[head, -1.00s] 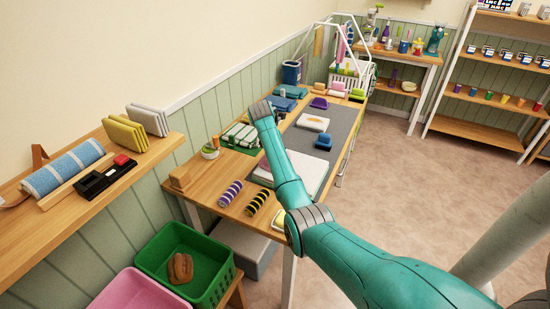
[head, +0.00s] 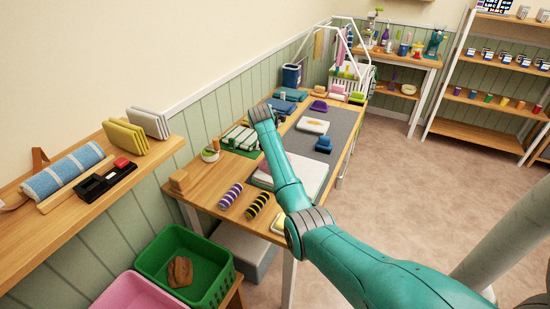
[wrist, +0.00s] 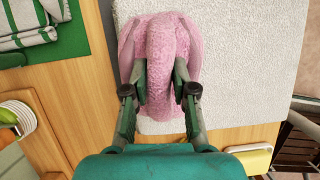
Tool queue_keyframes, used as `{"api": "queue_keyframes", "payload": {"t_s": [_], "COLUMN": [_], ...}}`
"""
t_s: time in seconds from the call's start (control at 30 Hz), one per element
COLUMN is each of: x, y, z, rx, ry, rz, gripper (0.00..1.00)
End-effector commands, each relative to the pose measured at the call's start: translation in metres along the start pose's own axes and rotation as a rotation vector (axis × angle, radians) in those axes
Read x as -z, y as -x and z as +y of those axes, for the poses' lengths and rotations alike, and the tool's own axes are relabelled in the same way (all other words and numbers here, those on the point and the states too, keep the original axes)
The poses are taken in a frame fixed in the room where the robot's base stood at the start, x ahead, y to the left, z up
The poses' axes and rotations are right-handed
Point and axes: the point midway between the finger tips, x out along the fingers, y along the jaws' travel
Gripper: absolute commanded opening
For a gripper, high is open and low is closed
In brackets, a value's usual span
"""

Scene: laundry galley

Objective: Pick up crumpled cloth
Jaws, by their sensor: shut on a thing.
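The crumpled cloth (wrist: 160,38) is pink and textured and shows in the wrist view, bunched up between my fingers. My gripper (wrist: 161,85) is shut on it, with a finger pressed against each side of a raised fold. The cloth is over the left part of a white towel-like mat (wrist: 245,60); whether it touches the mat I cannot tell. In the head view the white mat (head: 312,172) lies on the wooden table, and my arm hides the gripper and most or all of the cloth.
A green-and-white striped cloth (wrist: 30,30) lies left of the pink cloth in the wrist view. A yellow item (wrist: 252,159) lies near the table's front edge.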

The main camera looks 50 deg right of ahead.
Motion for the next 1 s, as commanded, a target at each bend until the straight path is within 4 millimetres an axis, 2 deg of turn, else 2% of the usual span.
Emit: {"api": "queue_keyframes", "payload": {"t_s": [0.07,0.17,0.4,0.6,0.8,1.0], "x": [0.001,-0.004,-0.022,-0.034,-0.038,-0.038], "y": [0.000,0.011,0.054,0.082,0.092,0.092], "z": [-0.002,-0.001,0.000,0.000,-0.001,-0.001], "rx": [0.006,0.004,0.001,0.002,0.004,0.003], "ry": [0.001,0.000,0.000,0.000,0.000,0.001], "rz": [0.006,0.004,0.001,0.002,0.003,0.003], "gripper": [0.00,0.00,0.00,0.00,0.00,0.00]}}
